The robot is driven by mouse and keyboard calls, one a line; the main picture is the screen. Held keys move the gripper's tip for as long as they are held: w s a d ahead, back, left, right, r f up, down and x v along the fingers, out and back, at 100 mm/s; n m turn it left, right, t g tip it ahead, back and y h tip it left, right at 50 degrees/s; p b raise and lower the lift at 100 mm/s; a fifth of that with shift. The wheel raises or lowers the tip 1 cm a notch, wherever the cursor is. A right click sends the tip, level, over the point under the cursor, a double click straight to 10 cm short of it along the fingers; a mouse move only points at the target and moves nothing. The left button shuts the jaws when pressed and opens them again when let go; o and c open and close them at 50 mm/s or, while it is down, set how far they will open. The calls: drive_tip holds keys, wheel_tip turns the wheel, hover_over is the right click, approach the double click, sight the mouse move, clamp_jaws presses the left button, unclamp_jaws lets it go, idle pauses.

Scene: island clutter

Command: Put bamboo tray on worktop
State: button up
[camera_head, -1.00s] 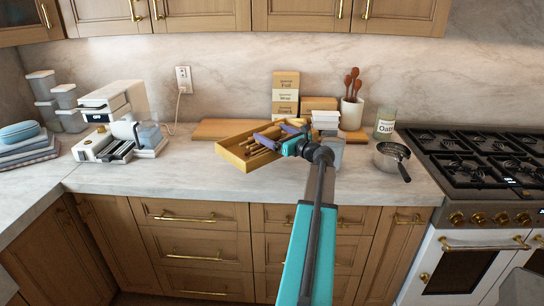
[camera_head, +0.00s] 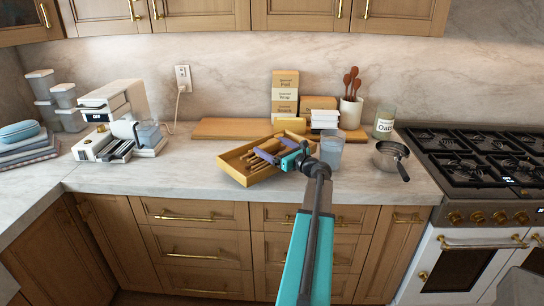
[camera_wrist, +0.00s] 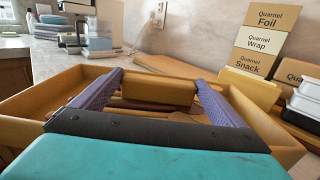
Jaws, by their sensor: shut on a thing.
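The bamboo tray (camera_head: 236,170) is a shallow tan box with raised walls and several wooden pieces inside. It is at the middle of the worktop (camera_head: 190,183), near the front edge. My gripper (camera_head: 270,147) reaches over it from the right. In the wrist view, its purple fingers stand on either side of a tan block (camera_wrist: 158,92) inside the tray (camera_wrist: 35,100), which looks like part of the tray. The gripper is shut on the tray. I cannot tell whether the tray's underside touches the worktop.
A clear glass (camera_head: 331,152) stands close to the right of my gripper, and a saucepan (camera_head: 388,157) farther right. A wooden board (camera_head: 222,128) and labelled boxes (camera_head: 285,95) are behind. A coffee machine (camera_head: 110,110) stands left. Worktop between it and the tray is clear.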

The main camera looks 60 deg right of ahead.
sight(271, 153)
drive_tip(key=shift+f, duration=1.75)
drive_tip(key=shift+f, duration=0.1)
drive_tip(key=o, duration=1.8)
drive_tip(key=shift+c, duration=0.2)
drive_tip(key=shift+p, duration=0.3)
drive_tip(key=b+v, duration=0.2)
drive_tip(key=v, duration=1)
